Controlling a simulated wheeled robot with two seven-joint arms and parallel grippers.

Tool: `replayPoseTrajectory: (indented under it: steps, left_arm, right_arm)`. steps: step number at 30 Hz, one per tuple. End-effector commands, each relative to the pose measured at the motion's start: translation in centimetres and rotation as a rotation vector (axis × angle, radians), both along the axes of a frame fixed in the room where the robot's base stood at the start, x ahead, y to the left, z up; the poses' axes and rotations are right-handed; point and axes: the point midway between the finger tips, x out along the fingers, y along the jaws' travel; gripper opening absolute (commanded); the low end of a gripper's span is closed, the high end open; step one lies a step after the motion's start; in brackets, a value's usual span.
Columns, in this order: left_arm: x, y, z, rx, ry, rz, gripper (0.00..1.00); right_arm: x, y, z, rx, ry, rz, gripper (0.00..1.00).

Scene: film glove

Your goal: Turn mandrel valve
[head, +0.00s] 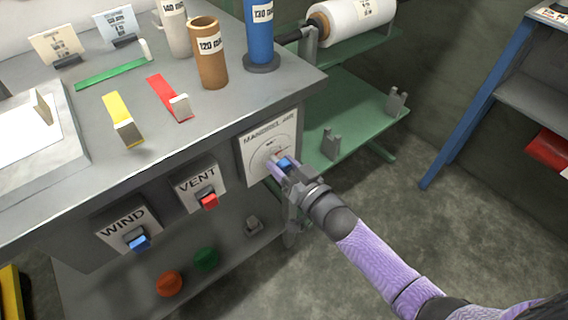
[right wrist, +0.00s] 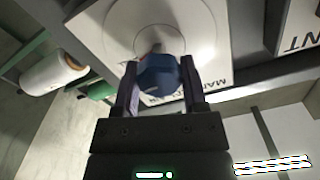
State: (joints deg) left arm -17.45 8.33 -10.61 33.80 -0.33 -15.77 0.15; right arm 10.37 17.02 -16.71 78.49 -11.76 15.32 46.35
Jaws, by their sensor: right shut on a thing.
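The mandrel valve panel (head: 257,146) is a white plate with a round dial on the front of the grey bench, at its right end. Its blue valve knob (head: 286,163) is mostly covered by my right gripper (head: 281,166) in the head view. In the right wrist view the blue knob (right wrist: 160,76) sits between the two fingers of my right gripper (right wrist: 160,85). The right gripper is shut on the knob, in front of the dial (right wrist: 152,28). My left gripper is in neither view.
Left of the valve are a VENT panel with a red switch (head: 208,200) and a WIND panel with a blue switch (head: 137,240). Tubes, including a brown one (head: 210,55), stand on the bench top. A green rack (head: 350,105) with a white roll (head: 350,20) stands right.

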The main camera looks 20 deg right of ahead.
Motion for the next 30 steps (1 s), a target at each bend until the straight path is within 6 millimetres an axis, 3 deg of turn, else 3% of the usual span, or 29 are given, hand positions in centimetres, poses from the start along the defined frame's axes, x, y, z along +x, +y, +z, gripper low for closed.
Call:
replayPoseTrajectory:
  steps: [30]
  left_arm:
    - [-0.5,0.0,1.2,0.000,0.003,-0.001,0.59]
  right_arm:
    - [-0.2,0.3,-0.2,-0.892,-0.320,0.000,0.00]
